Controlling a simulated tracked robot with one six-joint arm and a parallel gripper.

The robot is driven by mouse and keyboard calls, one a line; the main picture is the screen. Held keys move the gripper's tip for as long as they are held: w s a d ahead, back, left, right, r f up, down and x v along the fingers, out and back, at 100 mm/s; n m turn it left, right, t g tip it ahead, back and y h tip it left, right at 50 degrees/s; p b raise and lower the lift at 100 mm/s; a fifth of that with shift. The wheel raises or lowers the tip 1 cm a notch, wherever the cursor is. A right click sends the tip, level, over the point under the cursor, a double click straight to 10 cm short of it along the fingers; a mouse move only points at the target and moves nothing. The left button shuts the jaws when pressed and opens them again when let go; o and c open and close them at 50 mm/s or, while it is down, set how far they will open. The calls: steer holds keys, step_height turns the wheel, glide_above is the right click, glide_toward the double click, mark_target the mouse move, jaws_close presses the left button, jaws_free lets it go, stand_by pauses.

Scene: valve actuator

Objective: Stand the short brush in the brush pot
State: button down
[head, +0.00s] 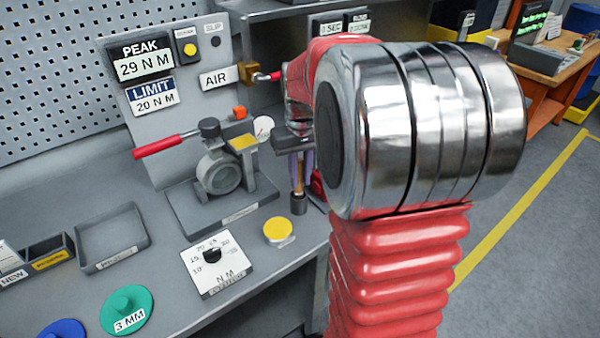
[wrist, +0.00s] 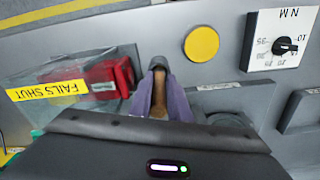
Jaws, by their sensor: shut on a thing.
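My gripper (head: 299,166) points down over the bench, its purple fingers closed around a brush (head: 299,180) with a wooden handle. The brush hangs roughly upright, with a dark lower end. In the wrist view, the purple fingers (wrist: 159,104) hold the brown handle (wrist: 158,92), which ends in a dark grey piece. Whether that piece belongs to the brush or is something around its end, I cannot tell. I cannot pick out the brush pot for certain in either view.
A yellow-topped round tin (head: 279,230) and a torque dial plate (head: 215,262) are near the brush. The valve rig with its red lever (head: 158,145) stands left. A clear box (wrist: 60,92) labelled FAILS SHUT is beside the fingers. An empty grey tray (head: 112,237) lies further left.

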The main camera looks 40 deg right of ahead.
steer(key=c, duration=1.6)
jaws_free()
steer(key=r, duration=1.3)
steer(key=shift+s+a+r, duration=0.1)
steer(key=shift+s+r, duration=0.15)
steer(key=shift+r, duration=0.1)
